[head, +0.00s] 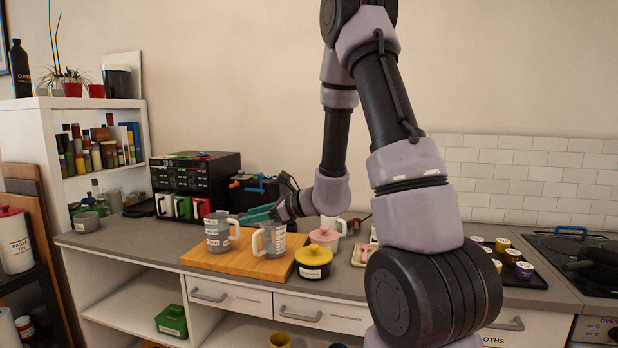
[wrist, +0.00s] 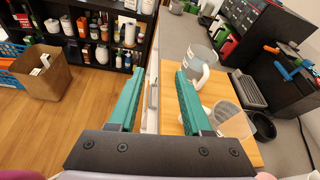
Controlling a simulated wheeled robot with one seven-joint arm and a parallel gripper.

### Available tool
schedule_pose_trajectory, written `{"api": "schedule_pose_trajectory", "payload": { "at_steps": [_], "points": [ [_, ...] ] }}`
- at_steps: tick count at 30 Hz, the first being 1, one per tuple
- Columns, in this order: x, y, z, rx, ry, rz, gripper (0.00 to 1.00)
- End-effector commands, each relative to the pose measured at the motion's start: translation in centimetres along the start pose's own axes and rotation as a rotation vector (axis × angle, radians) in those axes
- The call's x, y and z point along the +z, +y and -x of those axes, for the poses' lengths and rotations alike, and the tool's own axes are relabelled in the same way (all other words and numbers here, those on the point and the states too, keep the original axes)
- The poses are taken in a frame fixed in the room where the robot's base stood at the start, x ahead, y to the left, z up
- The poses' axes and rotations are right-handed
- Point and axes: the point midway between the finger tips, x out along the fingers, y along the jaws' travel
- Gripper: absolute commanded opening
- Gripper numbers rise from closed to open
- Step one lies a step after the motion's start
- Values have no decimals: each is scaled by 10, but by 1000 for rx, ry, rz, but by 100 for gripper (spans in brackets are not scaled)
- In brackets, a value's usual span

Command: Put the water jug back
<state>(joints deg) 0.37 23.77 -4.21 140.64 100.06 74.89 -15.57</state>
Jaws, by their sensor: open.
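Two see-through grey jugs with white handles stand upright on a wooden board (head: 205,261). The left jug (head: 217,238) and the right jug (head: 272,243) carry labels too small to read, so I cannot tell which is the water jug. The wrist view shows one jug (wrist: 200,64) beyond the right finger and the other jug (wrist: 230,122) close beside that finger's base. My gripper (head: 260,213) has teal fingers and is just above and behind the right jug. In the wrist view my gripper (wrist: 158,72) is open, with nothing held between its fingers.
A yellow-lidded pot (head: 313,263) and a pink-lidded pot (head: 324,238) stand right of the jugs. A bookshelf (head: 98,186) is at the left.

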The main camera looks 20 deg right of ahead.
Motion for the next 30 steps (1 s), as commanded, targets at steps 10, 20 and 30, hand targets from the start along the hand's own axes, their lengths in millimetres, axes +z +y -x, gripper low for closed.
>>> {"api": "schedule_pose_trajectory", "payload": {
  "at_steps": [10, 20, 30],
  "points": [
    [106, 107, 103, 427, 63, 769, 49],
    [113, 120, 224, 553, 429, 1540, 49],
    [122, 102, 283, 530, 689, 1862, 49]
  ]
}}
